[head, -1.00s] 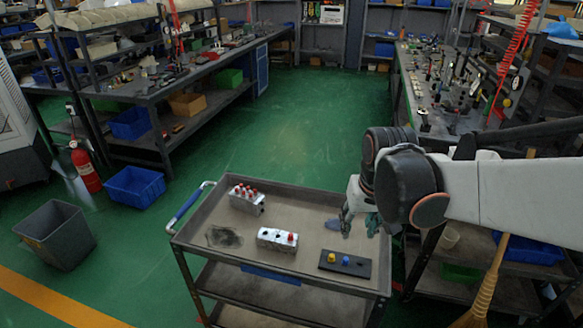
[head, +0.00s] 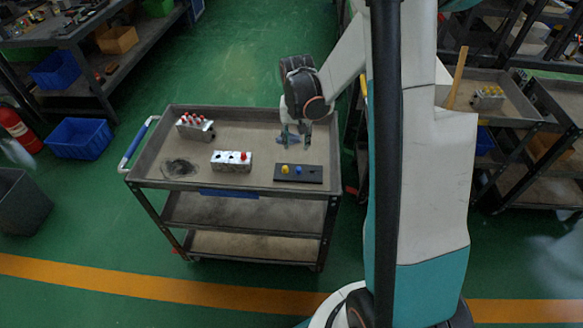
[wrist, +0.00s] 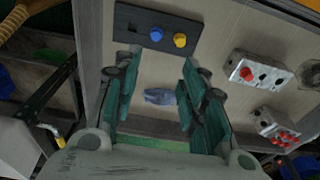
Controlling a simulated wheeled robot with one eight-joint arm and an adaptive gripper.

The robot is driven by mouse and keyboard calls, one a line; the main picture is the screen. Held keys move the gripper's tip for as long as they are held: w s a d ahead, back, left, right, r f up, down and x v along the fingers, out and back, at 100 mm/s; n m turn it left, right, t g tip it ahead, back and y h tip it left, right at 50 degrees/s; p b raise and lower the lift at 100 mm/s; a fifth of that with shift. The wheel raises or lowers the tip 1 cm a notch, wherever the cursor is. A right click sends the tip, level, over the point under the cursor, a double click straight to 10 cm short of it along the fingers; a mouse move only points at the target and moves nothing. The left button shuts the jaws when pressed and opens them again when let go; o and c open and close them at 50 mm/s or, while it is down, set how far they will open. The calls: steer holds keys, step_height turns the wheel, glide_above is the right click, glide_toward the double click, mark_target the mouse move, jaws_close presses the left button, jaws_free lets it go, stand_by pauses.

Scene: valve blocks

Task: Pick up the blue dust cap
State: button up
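The blue dust cap (head: 298,169) stands on a black plate (head: 312,175) at the cart's front right, just right of a yellow cap (head: 285,168). The wrist view shows the blue cap (wrist: 156,34) on the plate (wrist: 127,22) beyond the fingertips, with the yellow cap (wrist: 180,40) to its right. My gripper (head: 293,138) hangs over the cart, behind the plate in the head view. In the wrist view its green fingers (wrist: 163,72) are wide apart and hold nothing. The blue cap is fully visible and apart from the fingers.
A blue-grey item (wrist: 160,96) lies on the cart top between the fingers in the wrist view. The cart rim (head: 230,188) surrounds everything.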

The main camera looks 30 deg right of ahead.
steer(key=b, duration=0.3)
glide_above(299, 168)
steer(key=f, duration=0.5)
steer(key=a+f, duration=0.1)
steer(key=f, duration=0.2)
steer(key=shift+w+f, duration=0.2)
steer(key=shift+f, duration=0.05)
steer(key=shift+s+d+f+b, duration=0.15)
steer(key=shift+f+b, duration=0.45)
steer(key=shift+f, duration=0.8)
steer(key=shift+s+d+f+b, duration=0.1)
steer(key=shift+d+f+b, duration=0.15)
steer(key=shift+f+b, duration=0.75)
steer(key=shift+f+p, duration=0.3)
steer(key=shift+p, duration=0.15)
steer(key=c, duration=0.8)
